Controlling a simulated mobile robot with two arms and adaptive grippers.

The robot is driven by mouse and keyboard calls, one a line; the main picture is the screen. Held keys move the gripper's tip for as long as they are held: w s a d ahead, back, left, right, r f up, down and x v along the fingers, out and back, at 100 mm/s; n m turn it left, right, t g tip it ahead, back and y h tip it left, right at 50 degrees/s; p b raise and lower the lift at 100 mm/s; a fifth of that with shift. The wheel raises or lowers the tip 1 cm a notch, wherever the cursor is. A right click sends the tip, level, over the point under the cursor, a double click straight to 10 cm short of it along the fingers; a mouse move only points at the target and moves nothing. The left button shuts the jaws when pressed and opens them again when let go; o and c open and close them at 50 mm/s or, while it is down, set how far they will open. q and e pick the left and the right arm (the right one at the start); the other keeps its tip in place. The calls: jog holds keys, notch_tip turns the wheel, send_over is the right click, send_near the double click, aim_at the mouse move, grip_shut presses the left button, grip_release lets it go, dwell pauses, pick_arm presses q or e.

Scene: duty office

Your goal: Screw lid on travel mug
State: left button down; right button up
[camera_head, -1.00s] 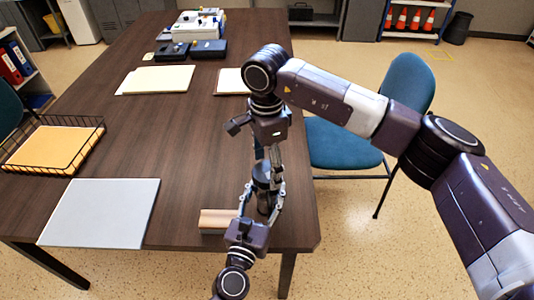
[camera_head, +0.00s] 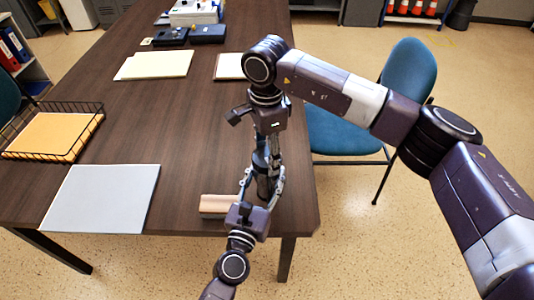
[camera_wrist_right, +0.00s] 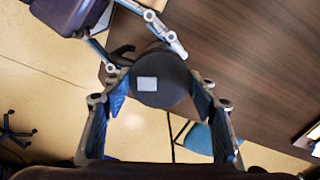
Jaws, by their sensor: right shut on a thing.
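The dark travel mug (camera_head: 265,187) stands upright near the table's front right corner. My left gripper (camera_head: 262,180) reaches it from the front, with a finger on each side of the body, apparently closed on it. My right gripper (camera_head: 264,158) comes down from above and is shut on the dark round lid at the mug's top. In the right wrist view the lid (camera_wrist_right: 160,85) shows as a dark round shape with a pale square patch, between the right fingers. The seam between lid and mug is hidden, so I cannot tell how they sit together.
A pale wood-toned block (camera_head: 216,205) lies left of the mug. A grey folder (camera_head: 100,198), a wire tray (camera_head: 52,157) and papers (camera_head: 160,65) lie farther left and back on the table. A blue chair (camera_head: 408,75) stands to the right.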

jog(key=m, duration=0.5)
jog(key=shift+m, duration=0.4)
jog(key=m, duration=0.6)
jog(key=shift+s, duration=0.1)
jog(key=o, duration=1.4)
jog(key=shift+c, duration=0.2)
notch_tip(320, 180, up, 12)
jog(key=shift+a, duration=0.1)
pick_arm(q)
jog(key=c, duration=0.9)
grip_release()
